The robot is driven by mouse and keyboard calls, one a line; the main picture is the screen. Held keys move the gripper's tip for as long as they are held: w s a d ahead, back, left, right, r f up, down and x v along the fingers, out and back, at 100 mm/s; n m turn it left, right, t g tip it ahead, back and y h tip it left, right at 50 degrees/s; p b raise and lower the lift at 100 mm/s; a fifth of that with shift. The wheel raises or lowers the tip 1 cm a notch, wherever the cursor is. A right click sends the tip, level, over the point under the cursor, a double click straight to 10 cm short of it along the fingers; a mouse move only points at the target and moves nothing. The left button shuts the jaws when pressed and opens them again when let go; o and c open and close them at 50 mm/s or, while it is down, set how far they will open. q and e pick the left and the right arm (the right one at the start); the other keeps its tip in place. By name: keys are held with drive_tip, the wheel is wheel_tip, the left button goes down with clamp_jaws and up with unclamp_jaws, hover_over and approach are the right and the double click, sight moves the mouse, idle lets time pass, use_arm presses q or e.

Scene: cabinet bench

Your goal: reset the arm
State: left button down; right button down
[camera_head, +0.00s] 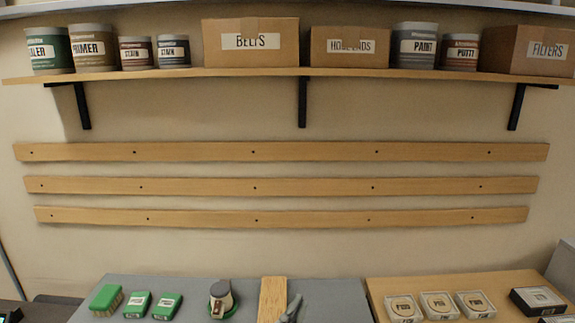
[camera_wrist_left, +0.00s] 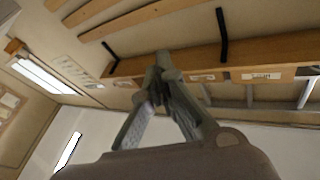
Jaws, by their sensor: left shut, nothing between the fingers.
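My left gripper (camera_head: 292,306) shows only as a small grey tip at the bottom edge of the head view, in front of the bench just right of the wooden block. In the left wrist view my left gripper (camera_wrist_left: 164,66) is large, its two grey fingers meeting at the tips with nothing between them. It points towards the wall and shelf, apart from them. The rest of the left arm is hidden below the head view. My right gripper is in neither view.
A wall shelf (camera_head: 350,73) holds cans and labelled boxes, above three wooden rails (camera_head: 300,152). White boxes (camera_head: 438,305) lie right.

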use_arm(q)
drive_tip(key=s+a+f+n+g+y, duration=0.3)
drive_tip(key=a+f+n+g+y, duration=0.35)
drive_tip(key=a+f, duration=0.75)
drive_tip(key=s+a+f+g+y, duration=0.1)
drive_tip(key=s+a+f+g, duration=0.2)
drive_tip(key=s, duration=0.4)
drive_tip(key=s+a+f+g+y, duration=0.1)
drive_tip(key=s+a+f+g, duration=0.2)
drive_tip(key=s, duration=0.4)
drive_tip(key=s+a+f+g+y, duration=0.1)
drive_tip(key=s+a+f+g, duration=0.1)
drive_tip(key=s+f, duration=0.3)
drive_tip(key=s+f+g+b, duration=0.1)
drive_tip(key=s+f+b, duration=0.15)
drive_tip(key=f, duration=1.25)
drive_tip(key=s+f+g+b, duration=0.1)
drive_tip(key=f+b, duration=0.2)
drive_tip(key=f, duration=1.3)
drive_tip(key=s+a+f+g+b, duration=0.1)
drive_tip(key=s+a+f+b, duration=0.2)
drive_tip(key=s+f, duration=1.4)
wheel_tip(320, 180, down, 3)
drive_tip(key=shift+r, duration=0.15)
